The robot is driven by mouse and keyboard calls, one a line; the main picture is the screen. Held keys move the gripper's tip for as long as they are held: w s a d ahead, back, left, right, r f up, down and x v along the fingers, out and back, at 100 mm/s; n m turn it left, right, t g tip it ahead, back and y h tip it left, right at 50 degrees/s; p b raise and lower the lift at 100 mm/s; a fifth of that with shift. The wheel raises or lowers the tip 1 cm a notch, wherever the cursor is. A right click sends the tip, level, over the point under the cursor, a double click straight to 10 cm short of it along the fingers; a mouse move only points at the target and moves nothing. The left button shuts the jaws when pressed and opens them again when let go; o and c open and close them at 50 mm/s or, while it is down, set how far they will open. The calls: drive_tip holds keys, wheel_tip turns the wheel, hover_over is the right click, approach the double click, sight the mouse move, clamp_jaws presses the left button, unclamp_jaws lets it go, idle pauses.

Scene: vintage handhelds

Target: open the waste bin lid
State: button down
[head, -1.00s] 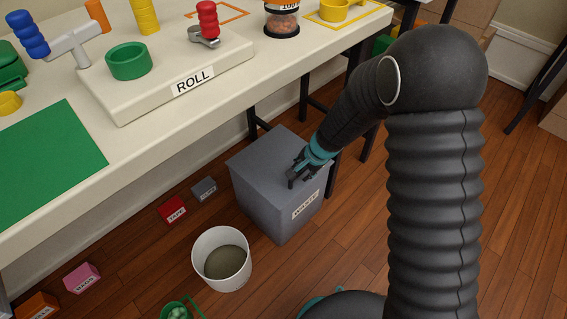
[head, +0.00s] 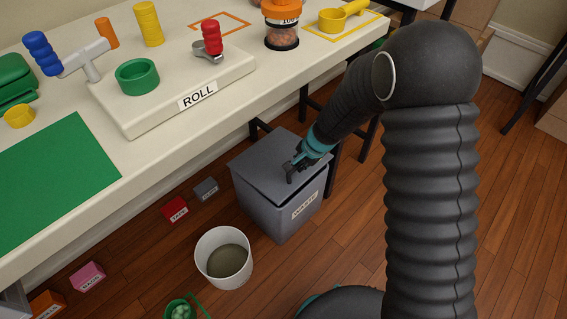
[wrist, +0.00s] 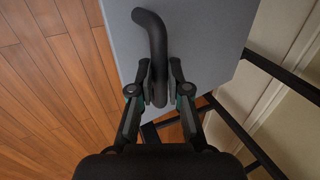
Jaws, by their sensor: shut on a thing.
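The grey waste bin (head: 268,213) stands on the floor beside the workbench, with a WASTE label on its front. Its grey lid (head: 262,165) is raised slightly at the front, with a dark gap below its front edge. My gripper (head: 292,170) is at the lid's front right part. In the wrist view my gripper (wrist: 160,98) is shut on the dark curved lid handle (wrist: 155,45), which stands on the grey lid (wrist: 205,40). The bin's inside is hidden.
The workbench (head: 150,165) overhangs the floor behind the bin, with dark legs close by. A white bucket (head: 209,243) stands at front left of the bin. Red (head: 174,209) and grey (head: 206,188) blocks lie on the floor to the left.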

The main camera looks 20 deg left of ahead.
drive_tip(key=shift+w+a+r+p, duration=0.15)
drive_tip(key=shift+a+r+p, duration=0.15)
drive_tip(key=shift+r+p, duration=0.45)
drive_tip(key=shift+w+a+r, duration=0.1)
drive_tip(key=shift+a+r, duration=0.15)
drive_tip(key=shift+r, duration=0.2)
drive_tip(key=shift+w+a+r, duration=0.1)
drive_tip(key=shift+a+r, duration=0.15)
drive_tip(key=shift+r, duration=0.2)
drive_tip(key=c, duration=1.1)
unclamp_jaws()
drive_tip(key=shift+v, duration=4)
